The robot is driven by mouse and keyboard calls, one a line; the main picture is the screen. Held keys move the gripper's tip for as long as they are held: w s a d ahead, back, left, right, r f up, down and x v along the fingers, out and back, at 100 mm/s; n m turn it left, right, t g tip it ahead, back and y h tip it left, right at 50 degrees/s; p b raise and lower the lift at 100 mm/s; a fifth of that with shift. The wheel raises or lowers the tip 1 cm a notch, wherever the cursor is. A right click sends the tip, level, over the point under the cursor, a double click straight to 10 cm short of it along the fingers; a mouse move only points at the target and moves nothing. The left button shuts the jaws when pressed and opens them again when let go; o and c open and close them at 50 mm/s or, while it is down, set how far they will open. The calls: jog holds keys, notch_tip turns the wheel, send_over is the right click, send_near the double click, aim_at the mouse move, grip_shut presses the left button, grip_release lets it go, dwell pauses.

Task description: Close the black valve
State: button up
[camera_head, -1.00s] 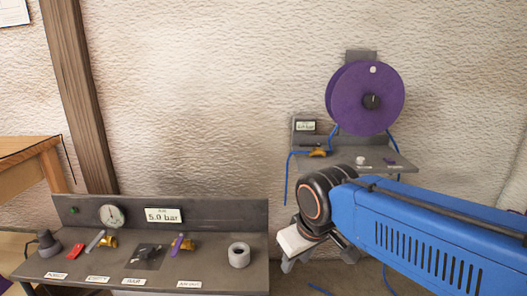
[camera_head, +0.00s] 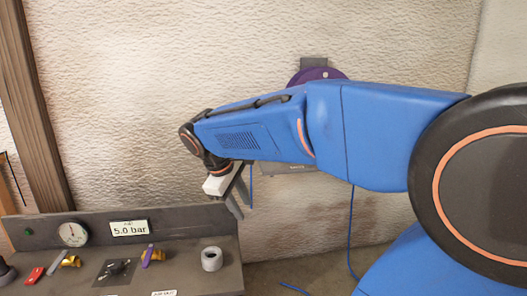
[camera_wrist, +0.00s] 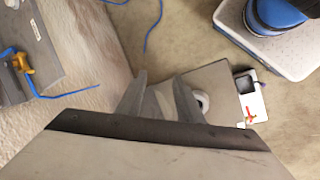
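The control bench (camera_head: 195,283) stands at lower left in the head view. A small black part (camera_head: 116,267), which looks like the black valve, sits on a dark square plate on it. Its handle angle is too small to tell. A brass valve with a purple handle (camera_head: 150,256) is to its right, and a brass valve with a grey handle (camera_head: 68,260) to its left. My gripper (camera_head: 235,198) is above and right of the bench, pointing down, apart from everything. In the wrist view its two fingers (camera_wrist: 160,97) stand apart with nothing held.
A grey ring (camera_head: 211,259) stands at the bench's right end, below my gripper. A red switch (camera_head: 34,275), a gauge (camera_head: 73,234) and a 5.0 bar display (camera_head: 129,228) are further left. A purple reel (camera_head: 312,75) is mostly hidden behind my arm. Blue hose (camera_head: 351,235) hangs near the wall.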

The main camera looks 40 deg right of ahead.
jog(key=w+d+n+g+h, duration=0.3)
jog(key=w+d, duration=0.4)
jog(key=w, duration=0.6)
jog(key=w+d+n+g+h, duration=0.1)
jog(key=w+d+g+h, duration=0.4)
jog(key=w, duration=0.7)
jog(key=w+d+n+g+h, duration=0.25)
jog(key=w+d, duration=0.55)
jog(key=w, duration=0.5)
jog(key=shift+t, duration=0.35)
jog(key=x, duration=1.7)
jog(key=shift+s+r, duration=0.2)
jog(key=shift+r, duration=0.1)
grip_shut()
